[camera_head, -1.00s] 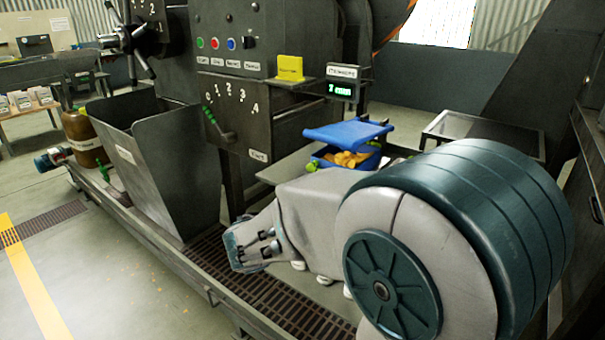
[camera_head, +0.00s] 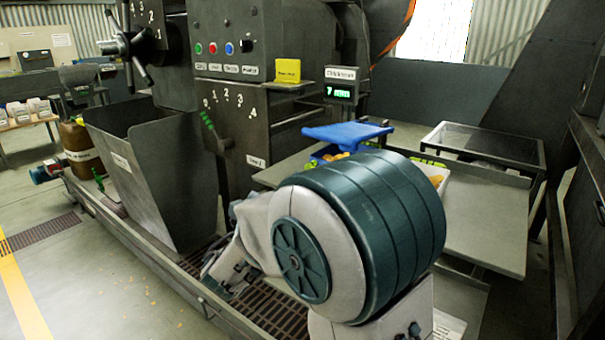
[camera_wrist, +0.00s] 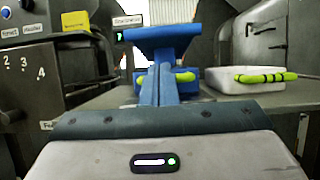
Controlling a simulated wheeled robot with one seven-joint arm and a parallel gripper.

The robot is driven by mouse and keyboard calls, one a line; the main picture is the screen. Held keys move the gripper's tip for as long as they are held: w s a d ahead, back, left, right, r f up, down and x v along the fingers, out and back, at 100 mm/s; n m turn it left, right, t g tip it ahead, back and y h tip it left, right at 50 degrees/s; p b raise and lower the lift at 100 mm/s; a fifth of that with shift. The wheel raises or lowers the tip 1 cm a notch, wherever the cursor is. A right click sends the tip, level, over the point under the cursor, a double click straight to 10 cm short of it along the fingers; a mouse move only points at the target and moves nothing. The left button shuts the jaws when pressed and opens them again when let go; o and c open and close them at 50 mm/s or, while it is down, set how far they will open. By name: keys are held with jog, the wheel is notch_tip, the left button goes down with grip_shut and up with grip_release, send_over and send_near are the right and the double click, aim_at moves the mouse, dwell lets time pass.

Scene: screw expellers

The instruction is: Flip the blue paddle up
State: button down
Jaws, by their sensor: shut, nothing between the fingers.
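The blue paddle (camera_head: 345,133) is a flat, roughly level slab above a blue bin (camera_head: 318,154) beside the machine. In the wrist view the paddle (camera_wrist: 160,35) spans the upper middle, with the bin's yellow-green handles behind and below it. My gripper (camera_wrist: 161,68) appears in the wrist view as two narrow blue fingers side by side, shut and empty, pointing at the paddle's underside. I cannot tell whether they touch it. In the head view my large teal arm joint hides the area in front of the bin, and I cannot make out the fingertips.
A white bin (camera_wrist: 245,82) with a yellow-green handle sits right of the blue bin on a grey shelf (camera_head: 490,220). A yellow block (camera_head: 287,71) and a green display (camera_head: 339,92) are above. A grey hopper (camera_head: 165,180) stands left.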

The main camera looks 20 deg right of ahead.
jog(key=x, duration=0.8)
jog(key=shift+w+d+r, duration=0.15)
jog(key=shift+d, duration=0.1)
jog(key=shift+r, duration=0.15)
